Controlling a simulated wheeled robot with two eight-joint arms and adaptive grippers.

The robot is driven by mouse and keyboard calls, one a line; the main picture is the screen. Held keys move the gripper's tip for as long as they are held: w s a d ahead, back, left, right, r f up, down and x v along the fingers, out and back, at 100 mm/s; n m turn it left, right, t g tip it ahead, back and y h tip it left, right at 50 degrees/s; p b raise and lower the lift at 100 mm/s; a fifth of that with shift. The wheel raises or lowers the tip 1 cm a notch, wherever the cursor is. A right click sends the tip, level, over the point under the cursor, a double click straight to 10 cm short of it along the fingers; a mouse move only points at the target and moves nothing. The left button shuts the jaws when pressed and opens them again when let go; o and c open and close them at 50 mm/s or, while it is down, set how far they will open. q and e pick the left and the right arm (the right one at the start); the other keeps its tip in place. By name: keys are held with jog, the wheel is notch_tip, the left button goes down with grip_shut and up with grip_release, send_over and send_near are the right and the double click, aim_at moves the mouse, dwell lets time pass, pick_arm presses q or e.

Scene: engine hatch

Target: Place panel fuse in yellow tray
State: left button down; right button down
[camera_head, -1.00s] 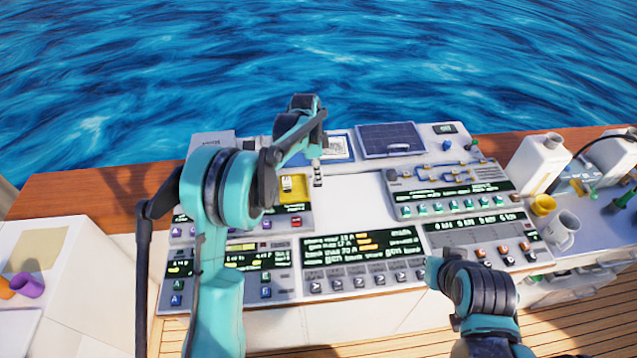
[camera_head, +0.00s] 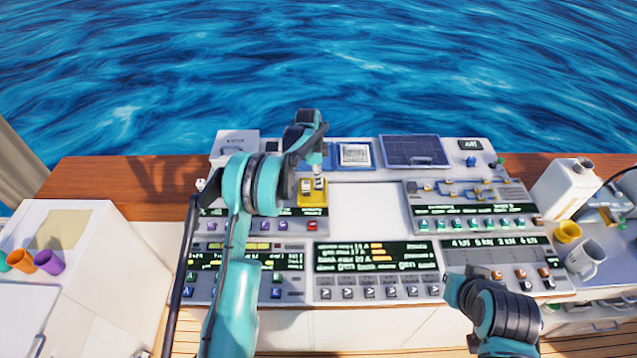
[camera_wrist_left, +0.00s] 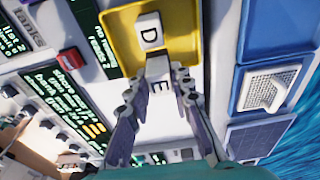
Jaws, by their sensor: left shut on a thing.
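The yellow tray (camera_head: 313,200) stands on the console left of the blank white panel, and it fills the upper middle of the left wrist view (camera_wrist_left: 112,22). A white fuse marked D (camera_wrist_left: 149,33) lies in it. My left gripper (camera_wrist_left: 165,66) is shut on a second white fuse marked E (camera_wrist_left: 160,88), at the tray's near edge in the wrist view. In the head view the left gripper (camera_head: 318,168) is above the tray's right side, its fingers partly hidden by the arm. I cannot tell whether the held fuse touches the tray.
Display panels with buttons (camera_head: 375,257) fill the console's front. The blank white panel (camera_head: 365,208) is clear.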

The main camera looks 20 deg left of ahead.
pick_arm(q)
jog(key=shift+f, duration=1.4)
jog(key=shift+f, duration=0.1)
jog(key=c, duration=1.3)
grip_release()
jog(key=shift+c, duration=0.2)
